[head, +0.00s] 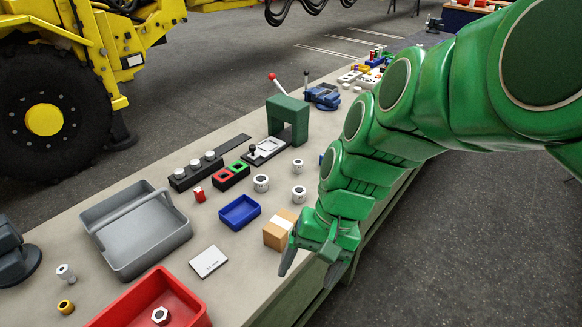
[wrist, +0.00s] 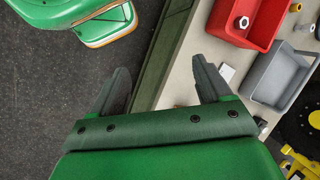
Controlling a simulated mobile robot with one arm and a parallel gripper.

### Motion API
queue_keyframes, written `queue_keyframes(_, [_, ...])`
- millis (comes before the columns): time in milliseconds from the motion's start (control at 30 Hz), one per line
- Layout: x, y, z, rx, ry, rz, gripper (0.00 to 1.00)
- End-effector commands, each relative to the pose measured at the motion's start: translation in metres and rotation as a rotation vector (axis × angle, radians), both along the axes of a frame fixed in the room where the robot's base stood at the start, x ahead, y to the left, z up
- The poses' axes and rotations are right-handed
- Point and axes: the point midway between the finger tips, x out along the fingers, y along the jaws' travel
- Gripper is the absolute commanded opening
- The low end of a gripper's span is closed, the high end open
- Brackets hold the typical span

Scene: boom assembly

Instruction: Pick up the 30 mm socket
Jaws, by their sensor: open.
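Several pale, round sockets with dark centres stand on the bench in the head view. One socket (head: 261,183) is beside the blue tray, another socket (head: 299,194) stands to its right, and a smaller socket (head: 298,166) is behind. Their size marks are too small to read, so I cannot tell which is the 30 mm one. My gripper (head: 307,280) is open and empty, pointing down by the bench's right edge, in front of the sockets. In the wrist view its open fingers (wrist: 160,65) are over the bench edge and floor, with no socket between them.
A cardboard box (head: 277,234) is close to my gripper. Nearby are a blue tray (head: 239,212), a white card (head: 208,261), a red bin (head: 190,300) holding a hex nut, and a grey tote (head: 118,262). A green press (head: 288,112) stands behind the sockets.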

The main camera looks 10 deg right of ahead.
Motion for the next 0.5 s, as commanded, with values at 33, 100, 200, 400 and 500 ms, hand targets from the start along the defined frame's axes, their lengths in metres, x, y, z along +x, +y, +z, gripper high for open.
queue_keyframes(33, [0.010,0.008,-0.002,0.034,0.014,-0.025,0.78])
queue_keyframes(100, [0.023,0.017,-0.003,0.078,0.033,-0.066,0.78])
queue_keyframes(200, [0.043,0.030,-0.003,0.140,0.052,-0.125,0.78])
queue_keyframes(400, [0.087,0.050,-0.006,0.261,0.104,-0.258,0.78])
queue_keyframes(500, [0.108,0.057,-0.008,0.317,0.135,-0.328,0.78])
